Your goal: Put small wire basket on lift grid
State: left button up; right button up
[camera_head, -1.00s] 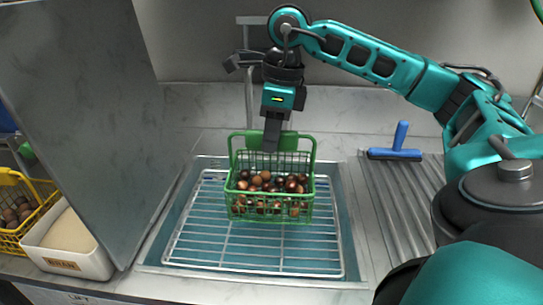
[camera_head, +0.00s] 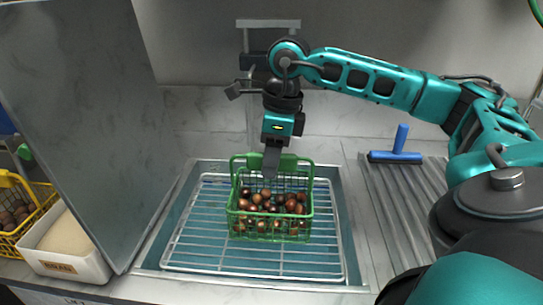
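The small wire basket (camera_head: 268,228) is green and full of brown chestnuts. It is upright over the middle of the lift grid (camera_head: 200,237), a silver wire rack in a sink-like basin of blue-green colour. I cannot tell whether its bottom touches the grid wires. My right gripper (camera_head: 271,163) points down from above and is shut on the basket's raised green handle at the back. The fingertips partly hide the handle. My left gripper is not in view.
A tall grey panel (camera_head: 85,120) stands left of the basin. Beyond it are a white bin (camera_head: 65,250) and a yellow basket of chestnuts (camera_head: 22,215). A blue squeegee (camera_head: 396,156) lies on the ribbed drainer (camera_head: 400,210) at right.

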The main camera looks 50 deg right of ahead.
jog(key=shift+o, duration=0.2)
jog(key=shift+r, duration=0.25)
pick_arm(q)
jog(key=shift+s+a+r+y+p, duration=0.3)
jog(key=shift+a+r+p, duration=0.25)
jog(key=shift+p, duration=0.6)
pick_arm(e)
notch_tip(320, 180, up, 12)
jog(key=s+d, duration=0.1)
jog(key=shift+s+f, duration=0.15)
jog(key=shift+s, duration=0.05)
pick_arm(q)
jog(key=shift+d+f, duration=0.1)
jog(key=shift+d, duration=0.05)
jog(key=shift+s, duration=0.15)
